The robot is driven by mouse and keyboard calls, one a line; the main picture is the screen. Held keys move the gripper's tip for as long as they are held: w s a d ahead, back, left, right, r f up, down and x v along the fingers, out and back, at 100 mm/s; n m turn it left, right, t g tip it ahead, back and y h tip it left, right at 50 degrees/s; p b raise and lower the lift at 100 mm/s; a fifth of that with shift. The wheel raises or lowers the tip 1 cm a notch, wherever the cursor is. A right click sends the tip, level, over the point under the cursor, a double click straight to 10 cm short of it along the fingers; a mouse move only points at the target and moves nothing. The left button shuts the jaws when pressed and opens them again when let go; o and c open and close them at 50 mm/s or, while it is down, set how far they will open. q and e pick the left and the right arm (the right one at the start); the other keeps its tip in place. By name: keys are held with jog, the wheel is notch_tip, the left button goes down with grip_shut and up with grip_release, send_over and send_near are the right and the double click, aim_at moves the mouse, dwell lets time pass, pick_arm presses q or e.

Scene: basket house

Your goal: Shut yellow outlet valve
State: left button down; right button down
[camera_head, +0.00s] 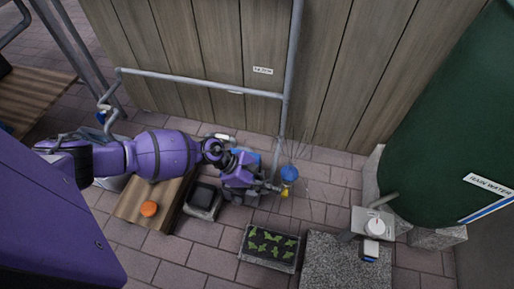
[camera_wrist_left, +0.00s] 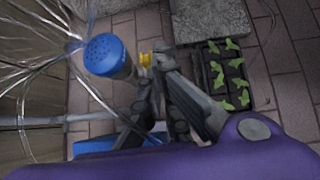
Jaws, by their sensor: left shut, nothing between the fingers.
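The yellow valve handle (camera_head: 284,193) is a small piece just below a blue round head with holes (camera_head: 289,174), near the foot of the grey pipe. In the left wrist view the yellow handle (camera_wrist_left: 146,59) shows beside the blue head (camera_wrist_left: 103,56). My left gripper (camera_head: 276,188) is shut and empty, its fingertips right at the yellow handle. In the wrist view the fingertips (camera_wrist_left: 160,58) partly cover the handle. I cannot tell whether they touch it or how far it is turned. My right gripper is not in view.
Thin pale streaks, like water spray, spread around the blue head. A seedling tray (camera_head: 245,256) and a stone slab (camera_head: 345,268) lie in front. A green rain water tank (camera_head: 445,120) stands right. A wooden board with an orange object (camera_head: 149,208) lies left. A plank wall (camera_head: 240,45) closes the back.

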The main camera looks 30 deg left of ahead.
aim_at(283, 196)
pick_arm(q)
jog(key=x, duration=0.3)
jog(key=shift+b, duration=0.35)
jog(key=shift+w+d+f, duration=0.15)
jog(key=shift+d+f, duration=0.3)
jog(key=shift+r, duration=0.1)
